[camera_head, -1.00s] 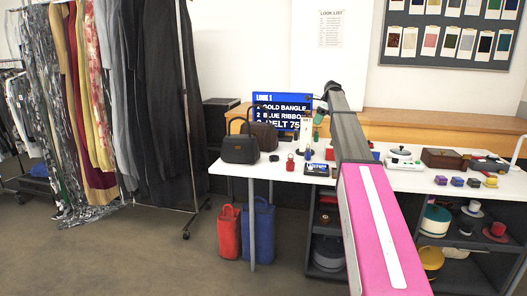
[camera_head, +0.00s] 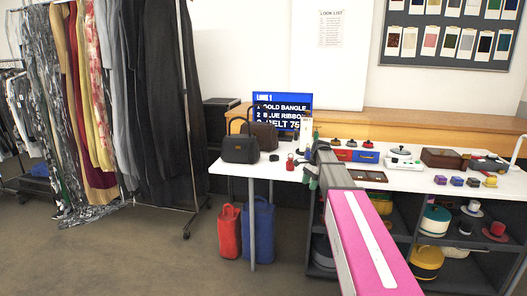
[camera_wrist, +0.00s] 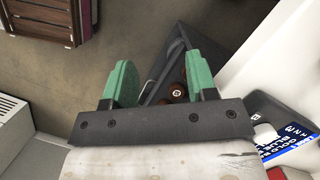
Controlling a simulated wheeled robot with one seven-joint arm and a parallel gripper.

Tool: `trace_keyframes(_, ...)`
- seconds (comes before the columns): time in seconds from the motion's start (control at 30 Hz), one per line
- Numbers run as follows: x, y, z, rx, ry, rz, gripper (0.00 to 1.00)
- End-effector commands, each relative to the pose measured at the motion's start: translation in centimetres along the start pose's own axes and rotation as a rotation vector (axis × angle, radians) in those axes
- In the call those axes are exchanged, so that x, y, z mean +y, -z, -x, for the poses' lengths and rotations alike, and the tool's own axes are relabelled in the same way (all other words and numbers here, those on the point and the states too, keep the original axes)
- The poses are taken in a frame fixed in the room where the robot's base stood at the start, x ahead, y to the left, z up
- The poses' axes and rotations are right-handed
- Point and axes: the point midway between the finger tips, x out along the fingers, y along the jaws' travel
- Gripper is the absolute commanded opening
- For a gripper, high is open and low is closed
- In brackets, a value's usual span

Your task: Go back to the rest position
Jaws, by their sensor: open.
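My gripper shows in the wrist view (camera_wrist: 160,85) with two green fingers spread apart and nothing between them. Below and beyond the fingers are the floor and a dark grey shelf with small brown round things. My arm reaches forward from the lower right over the table's front.
A black handbag (camera_head: 240,149), a screen (camera_head: 282,113) and a red padlock-like item (camera_head: 290,162) stand on the table. A white scale (camera_head: 398,162) and small boxes lie at right. Red (camera_head: 228,232) and blue (camera_head: 258,230) bags stand below. A clothes rack is at left; open floor lies in front.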

Motion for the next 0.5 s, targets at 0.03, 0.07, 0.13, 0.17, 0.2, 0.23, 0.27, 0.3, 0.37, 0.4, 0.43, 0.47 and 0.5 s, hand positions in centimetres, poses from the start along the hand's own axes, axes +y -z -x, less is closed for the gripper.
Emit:
trace_keyframes(0.03,3.1,-1.4,-2.8,0.018,-0.007,0.075,0.53)
trace_keyframes(0.07,4.2,-1.8,-4.1,0.031,-0.009,0.125,0.53)
trace_keyframes(0.13,7.0,-2.7,-7.0,0.061,-0.017,0.243,0.53)
trace_keyframes(0.17,8.2,-3.1,-8.3,0.074,-0.023,0.296,0.53)
trace_keyframes(0.2,9.8,-3.8,-9.8,0.090,-0.029,0.366,0.53)
trace_keyframes(0.23,11.0,-4.2,-10.9,0.104,-0.036,0.419,0.53)
trace_keyframes(0.27,12.3,-4.7,-11.9,0.115,-0.043,0.471,0.53)
trace_keyframes(0.3,14.0,-5.3,-13.2,0.131,-0.054,0.542,0.53)
trace_keyframes(0.37,16.5,-6.2,-15.0,0.154,-0.070,0.650,0.53)
trace_keyframes(0.4,18.1,-6.8,-16.1,0.169,-0.084,0.721,0.53)
trace_keyframes(0.43,19.3,-7.2,-16.8,0.178,-0.093,0.771,0.53)
trace_keyframes(0.47,20.4,-7.6,-17.4,0.188,-0.103,0.821,0.53)
trace_keyframes(0.5,21.7,-8.1,-18.2,0.199,-0.116,0.881,0.53)
